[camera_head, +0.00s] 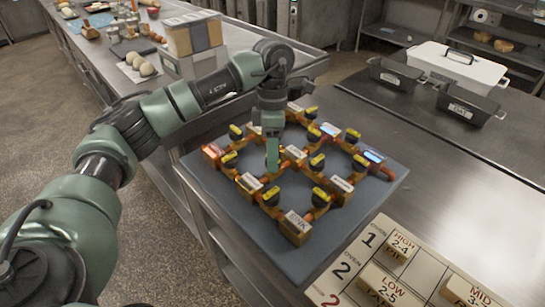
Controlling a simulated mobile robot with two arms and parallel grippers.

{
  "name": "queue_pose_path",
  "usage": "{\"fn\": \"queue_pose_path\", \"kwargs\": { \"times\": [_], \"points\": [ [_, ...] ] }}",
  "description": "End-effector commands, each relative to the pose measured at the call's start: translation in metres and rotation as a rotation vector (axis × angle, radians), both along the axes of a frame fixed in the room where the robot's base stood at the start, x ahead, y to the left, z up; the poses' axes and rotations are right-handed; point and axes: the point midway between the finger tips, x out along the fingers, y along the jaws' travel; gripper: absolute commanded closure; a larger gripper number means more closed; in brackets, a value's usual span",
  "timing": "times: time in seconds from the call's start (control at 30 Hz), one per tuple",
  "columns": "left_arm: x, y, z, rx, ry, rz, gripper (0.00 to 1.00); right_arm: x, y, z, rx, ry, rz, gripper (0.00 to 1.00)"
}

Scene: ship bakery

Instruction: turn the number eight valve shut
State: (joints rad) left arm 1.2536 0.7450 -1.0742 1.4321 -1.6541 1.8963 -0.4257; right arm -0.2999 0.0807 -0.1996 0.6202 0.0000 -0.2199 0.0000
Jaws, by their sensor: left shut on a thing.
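The valve board is a dark grey slab (225,203) carrying a lattice of orange pipes, wooden blocks and several valves with yellow handles, such as one at the front right (320,196) and one at the left (229,159). Valve numbers are too small to read, so I cannot tell which is number eight. My left gripper (272,164) points straight down into the left-middle of the lattice. It is shut on a valve handle, which its fingers hide. My right gripper is out of view.
Neighbouring valves and label blocks, including the front SINK block (296,226), stand close around the gripper. An oven card board (345,262) lies at the front right. A white lidded container (455,66) and dark tins (468,106) stand behind. The right steel counter is mostly clear.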

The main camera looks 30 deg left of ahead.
Motion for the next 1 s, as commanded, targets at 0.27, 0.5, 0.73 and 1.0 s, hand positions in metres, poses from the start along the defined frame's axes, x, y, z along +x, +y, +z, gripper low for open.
{"fn": "queue_pose_path", "kwargs": {
  "times": [0.27, 0.5, 0.73, 1.0],
  "points": [
    [0.0020, 0.0007, 0.0022, 0.000, -0.007, -0.054, 1.00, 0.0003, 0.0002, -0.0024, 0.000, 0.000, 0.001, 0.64],
    [0.0021, 0.0007, 0.0027, -0.001, -0.007, -0.058, 1.00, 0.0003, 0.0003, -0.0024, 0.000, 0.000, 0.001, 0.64],
    [0.0022, 0.0007, 0.0028, 0.000, -0.008, -0.058, 0.48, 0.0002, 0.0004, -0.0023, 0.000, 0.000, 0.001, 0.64],
    [0.0011, 0.0002, 0.0013, -0.001, -0.004, -0.060, 0.41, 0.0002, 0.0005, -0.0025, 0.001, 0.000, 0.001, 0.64]
  ]
}}
